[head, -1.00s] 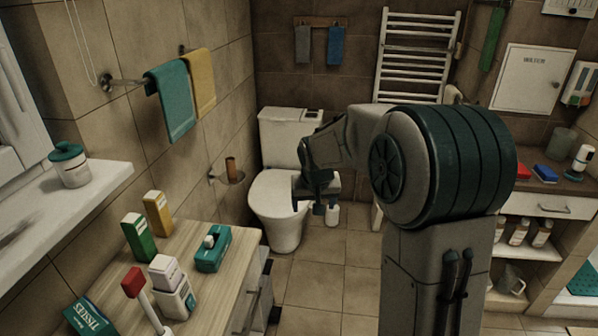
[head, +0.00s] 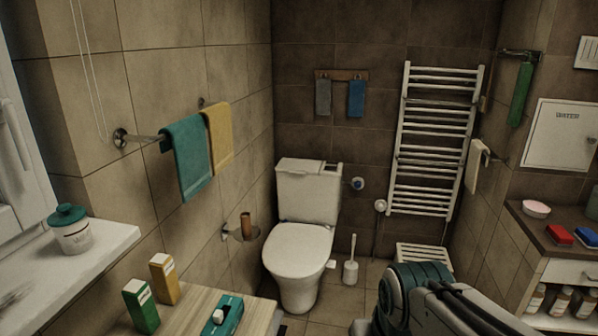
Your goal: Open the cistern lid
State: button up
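The white toilet (head: 299,255) stands against the back wall in the head view, with its seat cover down. Its cistern (head: 308,198) rises behind the seat. The cistern lid (head: 300,166) lies on top of the cistern; a smaller separate section (head: 332,168) shows at its right end. I cannot tell whether any gap shows between lid and cistern. My arm shows only as grey and dark green links at the bottom right, apart from the toilet. My gripper is out of view.
A toilet brush (head: 350,270) stands right of the toilet, near a white stool (head: 421,254). A paper holder (head: 243,228) juts from the left wall. A wooden counter (head: 190,312) with boxes is at front left. A towel radiator (head: 434,140) hangs on the back wall.

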aim_at(290, 166)
jog(key=z, duration=0.45)
jog(key=i, duration=2.85)
jog(key=u, duration=0.05)
